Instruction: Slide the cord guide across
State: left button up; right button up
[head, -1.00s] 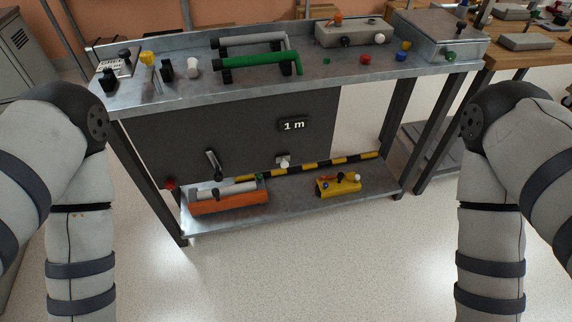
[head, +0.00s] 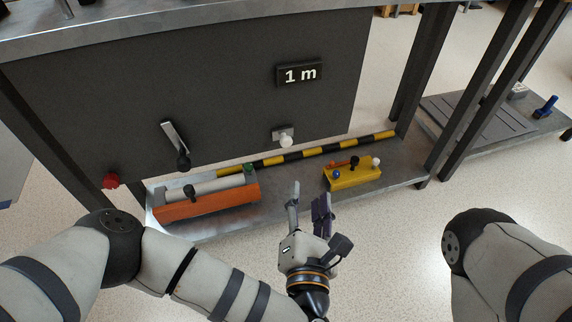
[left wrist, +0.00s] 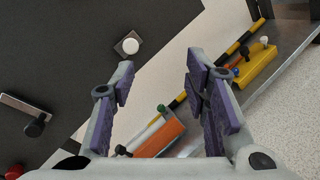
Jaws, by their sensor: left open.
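No label marks the cord guide, so I cannot tell for sure which part it is. A small grey block with a white knob (head: 285,139) sits low on the dark panel (head: 230,80), under the "1 m" sign (head: 299,74). The white knob also shows in the left wrist view (left wrist: 129,46), up and left of the fingers. My left gripper (head: 308,199) is open and empty, in front of the lower shelf and below the knob, apart from it. Its purple-padded fingers (left wrist: 160,78) stand wide apart in the left wrist view. My right gripper is out of view.
On the lower shelf (head: 290,207) stand an orange unit (head: 215,203) with a grey bar and a yellow unit (head: 352,178) with small knobs. A yellow-black striped bar (head: 310,152) runs behind them. A lever (head: 175,145) and red knob (head: 111,181) are on the panel's left.

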aim_at(287, 143)
pick_arm(q)
jog(key=w+a+n+y+b, duration=0.1)
jog(key=w, duration=0.3)
jog(key=w+a+n+y+b, duration=0.1)
jog(key=w, duration=0.4)
jog(key=w+a+n+y+b, duration=0.1)
jog(key=w+a+n, duration=0.1)
jog(key=w, duration=0.2)
jog(key=shift+w+r+t, duration=0.35)
jog(key=shift+t, duration=0.05)
jog(key=shift+w+r, duration=0.15)
jog(key=shift+w, duration=0.35)
grip_shut()
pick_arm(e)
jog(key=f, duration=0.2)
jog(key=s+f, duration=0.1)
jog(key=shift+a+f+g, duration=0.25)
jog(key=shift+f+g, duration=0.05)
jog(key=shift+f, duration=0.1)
